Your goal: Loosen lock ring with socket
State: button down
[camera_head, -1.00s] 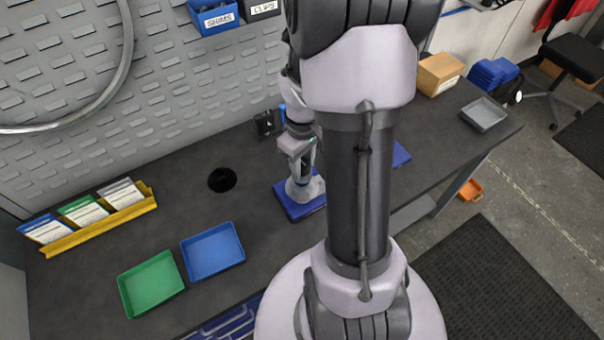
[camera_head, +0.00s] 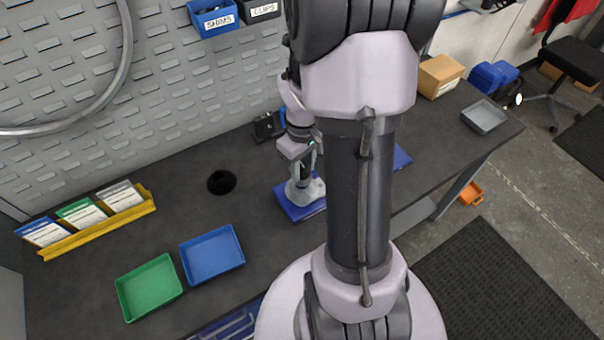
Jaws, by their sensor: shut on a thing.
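My gripper (camera_head: 302,166) points down over a pale grey fixture (camera_head: 310,192) on a blue base plate (camera_head: 292,208), just left of my arm column on the workbench. It is shut on a small upright tool, most likely the socket (camera_head: 303,182), whose lower end is at the top of the fixture. I cannot tell whether the socket is seated on anything. The lock ring is not discernible; it is hidden or too small. My arm covers the right part of the blue plate.
A round black hole or cup (camera_head: 221,182) lies left of the fixture. A blue tray (camera_head: 212,256), a green tray (camera_head: 150,288) and a yellow card rack (camera_head: 98,224) are further left. Small black items (camera_head: 266,127) stand behind. A grey tray (camera_head: 484,117) and cardboard box (camera_head: 440,76) are right.

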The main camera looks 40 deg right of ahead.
jog(key=shift+f+b, duration=0.55)
jog(key=shift+f, duration=0.2)
dwell(0.3)
jog(key=c, duration=1.8)
grip_release()
grip_shut()
jog(key=shift+s+r+n+p, duration=0.1)
jog(key=shift+n+p, duration=0.3)
jog(key=shift+n, duration=0.3)
